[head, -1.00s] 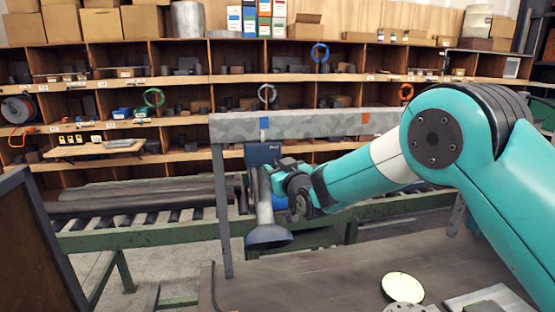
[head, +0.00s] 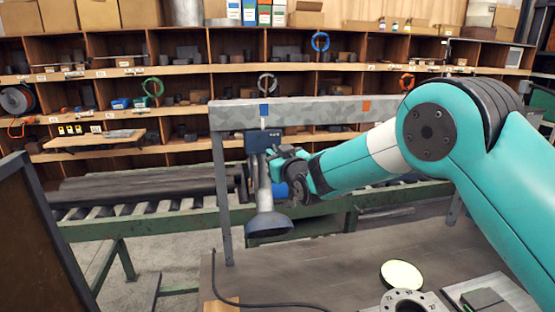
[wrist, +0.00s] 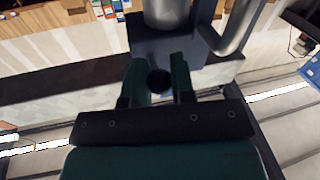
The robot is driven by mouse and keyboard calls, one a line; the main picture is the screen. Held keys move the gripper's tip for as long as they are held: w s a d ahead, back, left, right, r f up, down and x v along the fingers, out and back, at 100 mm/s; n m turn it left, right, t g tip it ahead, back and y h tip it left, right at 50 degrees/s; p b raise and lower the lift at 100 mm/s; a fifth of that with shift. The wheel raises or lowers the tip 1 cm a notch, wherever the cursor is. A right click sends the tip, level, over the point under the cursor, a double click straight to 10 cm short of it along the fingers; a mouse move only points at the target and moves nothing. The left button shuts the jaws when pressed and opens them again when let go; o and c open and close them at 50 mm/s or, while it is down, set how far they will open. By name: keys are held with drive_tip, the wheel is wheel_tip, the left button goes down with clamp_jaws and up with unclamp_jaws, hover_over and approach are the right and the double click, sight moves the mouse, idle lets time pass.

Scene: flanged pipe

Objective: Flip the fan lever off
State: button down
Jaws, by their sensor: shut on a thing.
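A dark blue fan box (head: 259,142) hangs under the grey overhead beam, with a grey pipe and a flared hood (head: 268,224) below it. My gripper (head: 283,158) is at the box's right side in the head view. In the wrist view, the box (wrist: 150,48) lies just ahead of my gripper (wrist: 160,78). A round dark knob, which looks like the end of the fan lever (wrist: 159,81), sits between the two teal fingers. The fingers are shut on it. The lever's shaft and its up or down position are hidden.
The grey beam (head: 330,112) runs just above my gripper, and its post (head: 222,200) stands to the left. A workbench (head: 330,265) below carries a pale disc (head: 402,275), a metal flange (head: 408,300) and a black cable. A roller conveyor (head: 140,225) lies behind.

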drive_tip(key=f+b, duration=0.1)
drive_tip(key=b, duration=0.3)
drive_tip(key=shift+w+f+t+y+b, duration=0.1)
drive_tip(key=shift+f+t+y+b, duration=0.05)
drive_tip(key=shift+t+y+b, duration=0.2)
drive_tip(key=b, duration=0.3)
drive_tip(key=shift+f+t, duration=0.1)
drive_tip(key=shift+t, duration=0.25)
drive_tip(key=shift+n+b, duration=0.3)
drive_tip(key=shift+b, duration=0.1)
drive_tip(key=shift+r, duration=0.4)
drive_tip(key=c, duration=1)
unclamp_jaws()
drive_tip(key=shift+o, duration=0.2)
